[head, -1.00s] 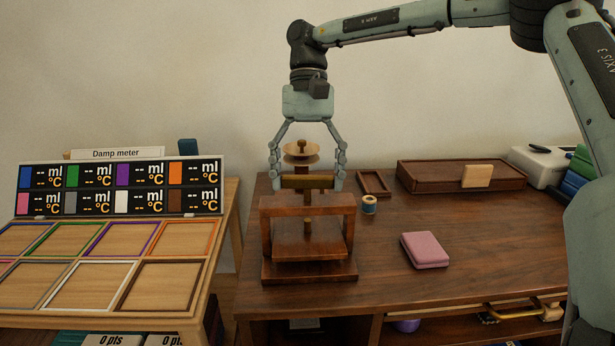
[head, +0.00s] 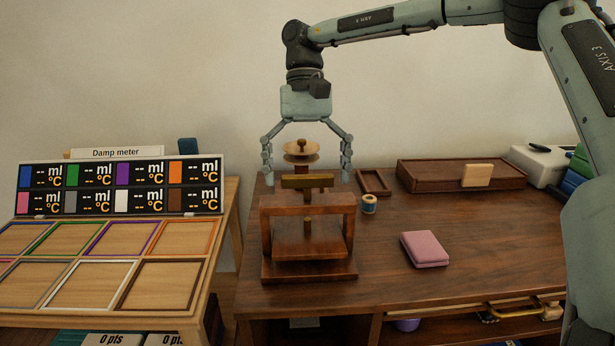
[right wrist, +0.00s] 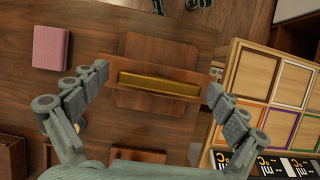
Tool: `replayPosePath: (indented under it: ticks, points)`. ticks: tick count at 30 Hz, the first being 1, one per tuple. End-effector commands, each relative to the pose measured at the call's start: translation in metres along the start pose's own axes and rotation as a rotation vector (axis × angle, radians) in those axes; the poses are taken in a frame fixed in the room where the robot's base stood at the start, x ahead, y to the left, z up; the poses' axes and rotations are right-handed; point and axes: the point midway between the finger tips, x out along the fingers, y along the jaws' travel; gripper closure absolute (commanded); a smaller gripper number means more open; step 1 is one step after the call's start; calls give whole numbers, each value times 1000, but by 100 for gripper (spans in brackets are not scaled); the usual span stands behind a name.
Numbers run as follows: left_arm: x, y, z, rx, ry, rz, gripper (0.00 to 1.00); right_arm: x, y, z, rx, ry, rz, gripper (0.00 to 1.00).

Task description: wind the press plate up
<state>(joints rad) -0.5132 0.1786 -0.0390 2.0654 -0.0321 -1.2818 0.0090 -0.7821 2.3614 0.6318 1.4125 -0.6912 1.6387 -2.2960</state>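The wooden press (head: 308,225) stands on the dark table, with a screw through its top beam and a brass bar handle (head: 307,181) across the screw. A brass disc with a knob (head: 301,152) sits above the bar. The press plate (head: 309,244) is low inside the frame, near the base. My right gripper (head: 307,182) is above the press, fingers wide apart on either side of the bar, empty. In the right wrist view the brass bar (right wrist: 158,84) lies crosswise between the open fingertips, apart from both. My left gripper is not in view.
A pink block (head: 424,249), a blue-banded spool (head: 369,204), a small tray (head: 373,183) and a wooden box (head: 460,175) stand right of the press. The damp meter board (head: 120,187) and colored frames lie left. The table's front right is clear.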

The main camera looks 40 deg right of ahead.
Motion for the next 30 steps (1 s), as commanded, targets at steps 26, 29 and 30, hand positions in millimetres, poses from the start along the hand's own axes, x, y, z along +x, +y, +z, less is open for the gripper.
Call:
replayPosePath:
  ticks: [26,29,30]
  points:
    - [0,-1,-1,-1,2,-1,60,-103,-1,-1,2,3,0,2]
    - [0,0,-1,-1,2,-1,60,-114,0,0,1,2,0,2]
    - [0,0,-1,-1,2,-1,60,-116,0,0,1,1,0,2]
